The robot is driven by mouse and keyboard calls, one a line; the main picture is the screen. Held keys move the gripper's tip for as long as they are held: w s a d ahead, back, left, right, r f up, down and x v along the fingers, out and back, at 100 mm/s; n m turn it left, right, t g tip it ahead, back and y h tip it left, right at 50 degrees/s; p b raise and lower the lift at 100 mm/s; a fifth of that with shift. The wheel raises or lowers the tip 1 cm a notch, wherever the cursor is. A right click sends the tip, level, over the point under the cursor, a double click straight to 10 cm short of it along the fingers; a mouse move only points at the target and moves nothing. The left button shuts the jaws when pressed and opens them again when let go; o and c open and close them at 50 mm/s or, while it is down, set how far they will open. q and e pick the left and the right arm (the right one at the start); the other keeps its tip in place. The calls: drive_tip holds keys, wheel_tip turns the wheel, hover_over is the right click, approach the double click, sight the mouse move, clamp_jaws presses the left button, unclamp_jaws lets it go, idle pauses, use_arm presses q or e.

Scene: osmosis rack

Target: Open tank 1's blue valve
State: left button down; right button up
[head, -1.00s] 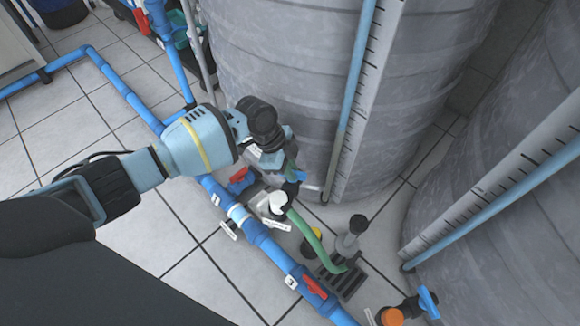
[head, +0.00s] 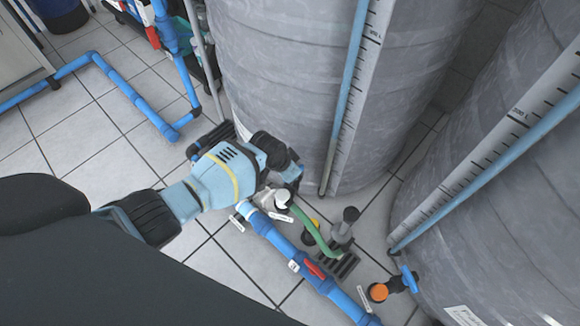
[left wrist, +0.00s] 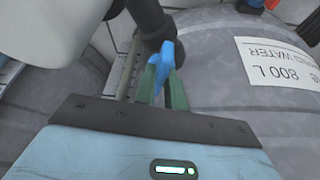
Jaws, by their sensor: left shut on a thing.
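The blue valve handle (left wrist: 165,58) shows in the left wrist view, on a dark fitting (left wrist: 148,20) beside a grey tank. My left gripper (left wrist: 163,88) has its green fingers on either side of the handle and is shut on it. In the head view my left gripper (head: 293,180) is low at the foot of the near grey tank (head: 285,90); the gripped handle is hidden there behind the wrist. My right gripper is not in view.
A blue pipe with a red-handled valve (head: 314,268) crosses the floor below my arm. Another blue valve handle (head: 409,278) is by the right tank (head: 490,190).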

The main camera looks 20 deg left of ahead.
use_arm(q)
drive_tip(key=n+y+p, duration=0.1)
drive_tip(key=n, duration=0.1)
drive_tip(key=shift+s+d+n, duration=0.1)
drive_tip(key=shift+d+n, duration=0.05)
drive_tip(key=shift+n, duration=0.25)
drive_tip(key=shift+n+y+p, duration=0.4)
drive_tip(key=shift+n+p, duration=0.05)
drive_tip(key=shift+n, duration=0.75)
drive_tip(key=shift+n+y, duration=0.4)
drive_tip(key=shift+n, duration=0.4)
drive_tip(key=shift+f+n, duration=0.1)
drive_tip(key=shift+n, duration=0.2)
drive_tip(key=c, duration=1.5)
unclamp_jaws()
drive_tip(key=shift+o, duration=0.2)
